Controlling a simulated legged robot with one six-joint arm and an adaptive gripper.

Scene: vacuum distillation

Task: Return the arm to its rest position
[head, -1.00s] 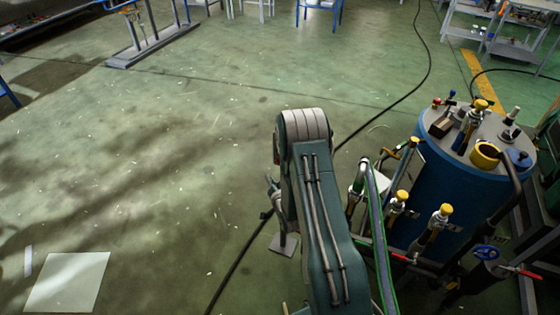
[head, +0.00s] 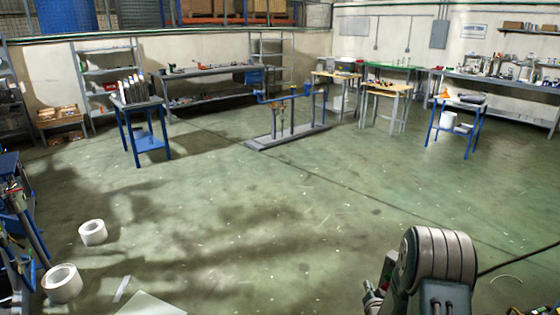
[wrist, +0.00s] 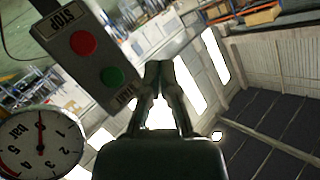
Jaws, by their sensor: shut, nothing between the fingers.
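My arm shows at the bottom right of the head view, its thick grey-ringed joint (head: 440,258) raised above the floor. My gripper (wrist: 160,70) shows in the middle of the wrist view. Its two fingers meet at the tips, with nothing between them. The gripper's tips are not clearly seen in the head view. Close by in the wrist view are a control box (wrist: 88,50) with a red STOP button and a green button, and a round pressure gauge (wrist: 40,142) marked in bar. I cannot tell whether the fingers touch the box.
A pipe stand (head: 290,125) stands mid-floor. Blue-legged tables (head: 145,125) (head: 459,119) and shelves line the back. The middle floor is clear.

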